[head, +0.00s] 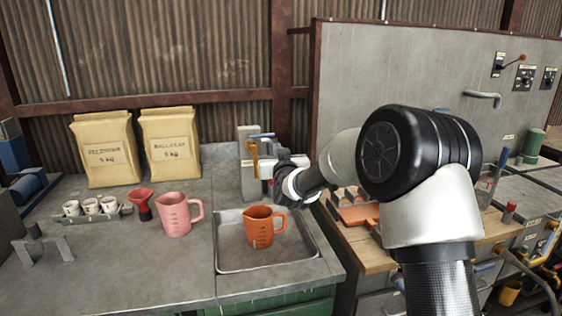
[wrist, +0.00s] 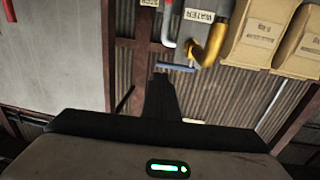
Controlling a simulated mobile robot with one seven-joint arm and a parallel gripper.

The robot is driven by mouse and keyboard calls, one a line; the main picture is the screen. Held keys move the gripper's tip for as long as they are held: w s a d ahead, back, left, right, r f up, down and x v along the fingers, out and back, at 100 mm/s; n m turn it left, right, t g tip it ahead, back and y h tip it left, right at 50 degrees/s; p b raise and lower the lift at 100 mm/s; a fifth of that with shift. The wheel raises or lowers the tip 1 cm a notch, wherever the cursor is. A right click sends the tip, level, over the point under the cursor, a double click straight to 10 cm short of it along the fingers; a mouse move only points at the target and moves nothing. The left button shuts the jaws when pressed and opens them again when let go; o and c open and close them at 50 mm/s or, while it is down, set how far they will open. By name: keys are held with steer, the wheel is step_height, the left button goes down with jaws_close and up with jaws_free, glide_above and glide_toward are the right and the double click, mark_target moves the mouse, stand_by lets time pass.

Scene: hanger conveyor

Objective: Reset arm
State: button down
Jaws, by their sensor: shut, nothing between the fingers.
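My arm reaches in from the right in the head view. My gripper (head: 272,167) is at the water taps (head: 254,150), behind the sink (head: 222,262); the arm partly hides it. In the wrist view my gripper's dark fingers (wrist: 160,82) are together and hold nothing. The wrist view is upside down and shows a yellow tap (wrist: 212,45) and a "WATER" label (wrist: 199,16) beyond the fingertips. From these views I cannot tell whether the fingers touch the tap.
An orange jug (head: 260,228) stands in the sink. A pink jug (head: 174,216), a red funnel (head: 141,202), small cups (head: 90,206) and two paper bags (head: 104,150) (head: 170,146) stand left. A wooden-topped bench (head: 366,262) and grey panel (head: 410,75) are right.

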steer(key=s+d+r+g+h, duration=0.1)
steer(key=s+d+r+g, duration=0.3)
steer(key=s, duration=0.7)
steer(key=s+d+f+g, duration=0.15)
steer(key=s+d, duration=0.35)
steer(key=s, duration=0.6)
steer(key=s+d+f+m+g+h, duration=0.1)
steer(key=s+d+f+g, duration=0.15)
steer(key=s, duration=0.65)
steer(key=s+d+f+g+h, duration=0.15)
steer(key=s+d, duration=0.25)
steer(key=s, duration=0.5)
steer(key=s+d+f+m+g, duration=0.1)
steer(key=s+d+g, duration=0.15)
steer(key=s, duration=0.75)
step_height(320, 180, up, 14)
steer(key=p, duration=1.4)
steer(key=shift+d+r+p, duration=0.25)
steer(key=shift+d+p, duration=0.1)
steer(key=shift+d, duration=0.05)
